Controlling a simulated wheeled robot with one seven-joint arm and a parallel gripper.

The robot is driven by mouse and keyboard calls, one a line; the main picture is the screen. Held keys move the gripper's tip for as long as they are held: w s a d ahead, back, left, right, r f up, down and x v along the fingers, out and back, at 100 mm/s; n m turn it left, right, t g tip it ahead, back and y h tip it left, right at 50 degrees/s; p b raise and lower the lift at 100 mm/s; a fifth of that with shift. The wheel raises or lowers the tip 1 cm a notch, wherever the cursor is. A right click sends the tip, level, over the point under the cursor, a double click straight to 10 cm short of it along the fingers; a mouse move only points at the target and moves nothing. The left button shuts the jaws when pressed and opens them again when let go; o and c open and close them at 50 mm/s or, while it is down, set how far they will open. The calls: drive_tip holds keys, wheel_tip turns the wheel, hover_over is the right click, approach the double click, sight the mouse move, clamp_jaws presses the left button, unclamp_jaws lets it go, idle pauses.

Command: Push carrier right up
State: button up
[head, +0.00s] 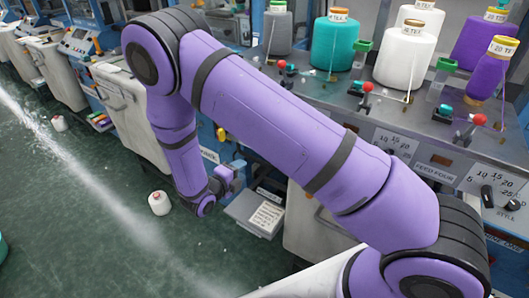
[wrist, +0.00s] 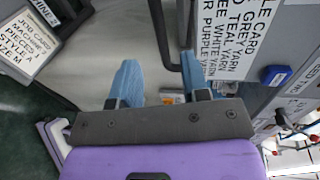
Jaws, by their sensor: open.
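My gripper (wrist: 158,75) is open, its two blue fingers apart with nothing seen between them. In the head view it hangs low in front of the machine (head: 225,178), left of and below the machine's top ledge. Along that ledge are small fittings with red knobs, one at the left (head: 282,64), one in the middle (head: 367,87) and one at the right (head: 480,119). Green blocks (head: 362,46) stand by the yarn. I cannot tell which part is the right carrier. My arm hides much of the machine front.
Yarn cones, teal (head: 334,42), white (head: 404,57) and purple (head: 490,72), stand on the ledge. A lettered card (wrist: 232,38) and a blue block (wrist: 276,75) are right of my fingers. A white cone (head: 159,203) lies on the floor. Open floor is at left.

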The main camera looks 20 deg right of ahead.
sight(254, 160)
drive_tip(key=x, duration=1.1)
drive_tip(key=shift+d, duration=0.1)
clamp_jaws()
